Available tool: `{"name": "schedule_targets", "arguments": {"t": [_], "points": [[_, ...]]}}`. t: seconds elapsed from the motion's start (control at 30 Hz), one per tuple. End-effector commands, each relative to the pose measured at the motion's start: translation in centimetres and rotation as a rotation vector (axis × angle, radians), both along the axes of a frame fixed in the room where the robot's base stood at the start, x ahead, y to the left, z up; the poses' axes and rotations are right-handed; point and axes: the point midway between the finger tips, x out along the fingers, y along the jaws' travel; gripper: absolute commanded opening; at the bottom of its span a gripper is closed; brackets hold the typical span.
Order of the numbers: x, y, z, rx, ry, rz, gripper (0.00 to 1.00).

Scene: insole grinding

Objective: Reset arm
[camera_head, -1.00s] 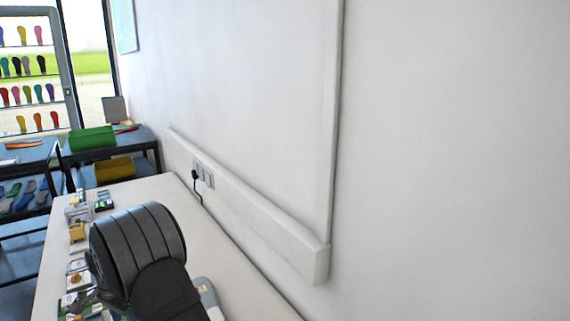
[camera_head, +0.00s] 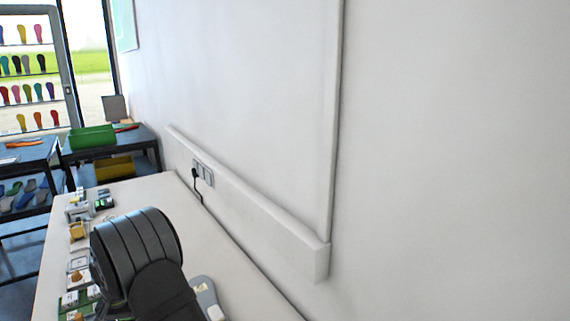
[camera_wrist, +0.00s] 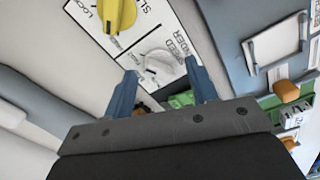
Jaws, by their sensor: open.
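My gripper (camera_wrist: 162,88) shows in the wrist view with its two blue fingers apart and nothing between them. Behind the fingertips is a white control panel (camera_wrist: 130,45) with a yellow knob (camera_wrist: 116,14) and a white knob (camera_wrist: 158,62), the latter lying in line with the gap. I cannot tell how far the fingers are from the panel. In the head view my dark arm hangs over the near part of the white bench (camera_head: 235,285); the gripper is hidden there.
Small devices (camera_head: 77,232) line the bench's left edge. A grey device (camera_head: 205,295) sits right of my arm. The wall (camera_head: 450,160) with a socket strip (camera_head: 250,215) bounds the right. A green bin (camera_head: 93,138) and a yellow bin (camera_head: 114,168) stand at the back.

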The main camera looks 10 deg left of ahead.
Motion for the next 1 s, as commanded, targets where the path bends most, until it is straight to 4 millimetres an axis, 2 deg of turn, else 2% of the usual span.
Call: {"name": "schedule_targets", "arguments": {"t": [1.0], "points": [[-0.10,0.10,0.00,0.000,0.000,0.809,0.53]]}}
